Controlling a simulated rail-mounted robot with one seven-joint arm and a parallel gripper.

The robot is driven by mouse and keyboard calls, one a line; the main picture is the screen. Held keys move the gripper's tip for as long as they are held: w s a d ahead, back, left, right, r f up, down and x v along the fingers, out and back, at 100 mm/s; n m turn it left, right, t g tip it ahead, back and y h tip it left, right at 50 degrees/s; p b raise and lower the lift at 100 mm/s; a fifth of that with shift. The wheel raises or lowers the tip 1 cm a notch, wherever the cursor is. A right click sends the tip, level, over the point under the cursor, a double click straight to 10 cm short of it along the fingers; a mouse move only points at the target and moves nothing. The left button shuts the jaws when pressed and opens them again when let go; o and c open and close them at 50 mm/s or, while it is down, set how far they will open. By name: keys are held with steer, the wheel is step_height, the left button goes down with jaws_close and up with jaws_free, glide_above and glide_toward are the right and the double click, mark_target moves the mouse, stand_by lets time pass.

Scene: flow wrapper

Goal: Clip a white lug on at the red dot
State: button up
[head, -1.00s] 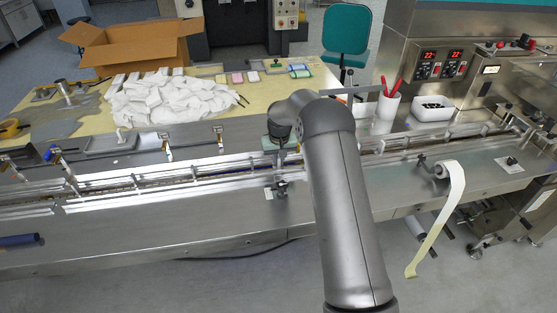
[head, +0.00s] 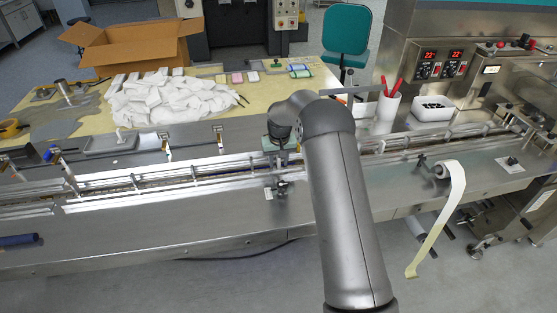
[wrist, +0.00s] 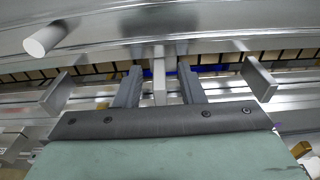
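My gripper (head: 283,165) is low over the infeed channel of the wrapper, partly hidden by my arm in the head view. In the wrist view its two dark fingers (wrist: 160,88) are apart. A narrow pale upright piece (wrist: 160,75) shows between them, with a gap on each side; I cannot tell whether it is a lug. Behind the fingertips runs the chain (wrist: 90,70), a row of tan blocks with blue bits beside the fingers. I cannot make out the red dot in either view.
Metal guide rails (head: 120,192) line the channel, and upright plates (wrist: 58,93) stand on either side of the fingers. A white bin (head: 432,108) with dark contents and a white cup (head: 387,112) with red-handled tools stand behind right. White packets (head: 170,98) heap on the back table.

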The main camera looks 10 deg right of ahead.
step_height(320, 180, up, 17)
steer(key=s+b, duration=0.2)
steer(key=shift+r+b, duration=0.2)
steer(key=shift+b, duration=0.15)
stand_by(0.3)
steer(key=s+r, duration=0.2)
steer(key=s, duration=2.7)
steer(key=s+f, duration=0.2)
steer(key=s, duration=0.5)
steer(key=s+f, duration=0.3)
steer(key=s, duration=0.4)
steer(key=shift+a+g, duration=0.15)
steer(key=shift+g, duration=0.25)
